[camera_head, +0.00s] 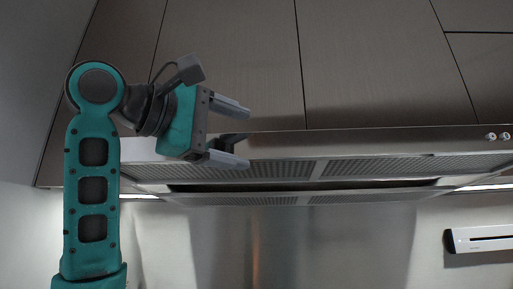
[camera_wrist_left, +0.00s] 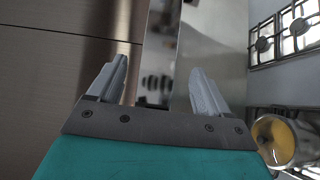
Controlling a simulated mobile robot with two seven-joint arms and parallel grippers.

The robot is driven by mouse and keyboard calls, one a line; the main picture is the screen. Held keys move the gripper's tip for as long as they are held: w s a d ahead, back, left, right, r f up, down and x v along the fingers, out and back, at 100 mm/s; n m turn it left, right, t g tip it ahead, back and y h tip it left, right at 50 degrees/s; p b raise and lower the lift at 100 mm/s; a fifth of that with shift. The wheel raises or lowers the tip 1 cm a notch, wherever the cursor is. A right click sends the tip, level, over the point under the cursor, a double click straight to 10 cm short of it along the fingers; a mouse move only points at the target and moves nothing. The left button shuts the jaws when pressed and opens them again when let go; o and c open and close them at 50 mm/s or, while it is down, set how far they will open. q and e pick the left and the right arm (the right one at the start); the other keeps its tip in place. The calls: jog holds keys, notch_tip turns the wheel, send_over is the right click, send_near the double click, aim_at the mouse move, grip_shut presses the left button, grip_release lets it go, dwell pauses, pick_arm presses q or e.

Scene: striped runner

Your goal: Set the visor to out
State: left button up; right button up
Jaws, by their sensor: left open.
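The range hood (camera_head: 400,139) runs under the cabinets, with a long steel front strip that I take as the visor; how far out it stands I cannot tell. Mesh panels (camera_head: 375,167) show on its underside. My left gripper (camera_head: 246,136) is open and empty at the left part of the front strip, one finger above and one lower in the picture. In the left wrist view the open fingers (camera_wrist_left: 162,84) have a shiny steel strip (camera_wrist_left: 157,50) between them; contact does not show. My right gripper is not in view.
Brown cabinet doors (camera_head: 375,65) fill the space above the hood. Two small knobs (camera_head: 491,136) sit at its right end. A white box (camera_head: 480,238) is on the wall at right. The left wrist view shows a hob (camera_wrist_left: 285,35) and a pot with yellow contents (camera_wrist_left: 280,140) below.

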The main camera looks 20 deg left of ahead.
pick_arm(q)
jog(key=v, duration=0.6)
jog(key=shift+s+b, duration=0.25)
jog(key=shift+b, duration=0.15)
jog(key=shift+a, duration=0.15)
